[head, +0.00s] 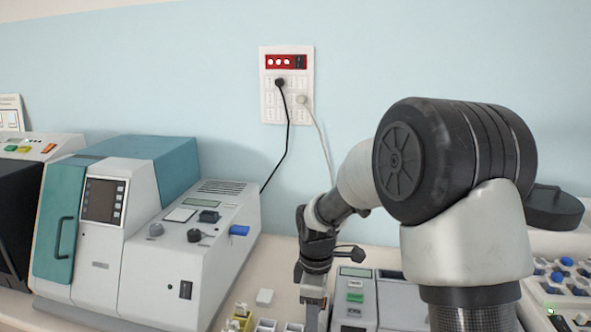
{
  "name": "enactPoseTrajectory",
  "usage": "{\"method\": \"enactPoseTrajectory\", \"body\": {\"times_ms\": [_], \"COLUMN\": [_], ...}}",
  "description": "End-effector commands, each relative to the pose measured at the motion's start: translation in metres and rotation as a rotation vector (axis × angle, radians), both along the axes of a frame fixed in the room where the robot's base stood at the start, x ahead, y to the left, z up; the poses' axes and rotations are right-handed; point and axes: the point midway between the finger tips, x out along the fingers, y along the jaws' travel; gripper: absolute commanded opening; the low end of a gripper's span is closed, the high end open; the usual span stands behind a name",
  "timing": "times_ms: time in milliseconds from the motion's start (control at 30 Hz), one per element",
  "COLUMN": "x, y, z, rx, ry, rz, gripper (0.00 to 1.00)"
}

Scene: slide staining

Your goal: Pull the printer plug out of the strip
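A white outlet strip (271,109) with a red top section is mounted on the blue wall. A black plug (280,82) sits in it, its black cord running down behind the teal and white machine. A pale plug (301,99) sits lower right, its light cord running down behind my arm. Which one is the printer plug is not marked legibly. My gripper (313,300) points down over the bench, well below the strip and apart from both plugs. Its fingertips are not clearly visible, so its opening does not show.
The teal and white machine (165,262) fills the left of the bench, with a black device (18,210) beyond it. A small grey device with a green button (355,298) stands beside my gripper. A rack with blue caps (565,277) is at right. The wall around the strip is clear.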

Motion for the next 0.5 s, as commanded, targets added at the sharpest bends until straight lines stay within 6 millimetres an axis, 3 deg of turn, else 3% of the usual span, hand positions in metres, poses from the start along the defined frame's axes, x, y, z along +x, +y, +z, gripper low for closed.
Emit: {"method": "enactPoseTrajectory", "body": {"times_ms": [267,500], "x": [0.000,0.000], "y": [0.000,0.000], "z": [-0.006,-0.031], "rx": [0.000,-0.001], "ry": [0.000,0.001], "rz": [-0.002,-0.002], "gripper": [0.50,0.50]}}
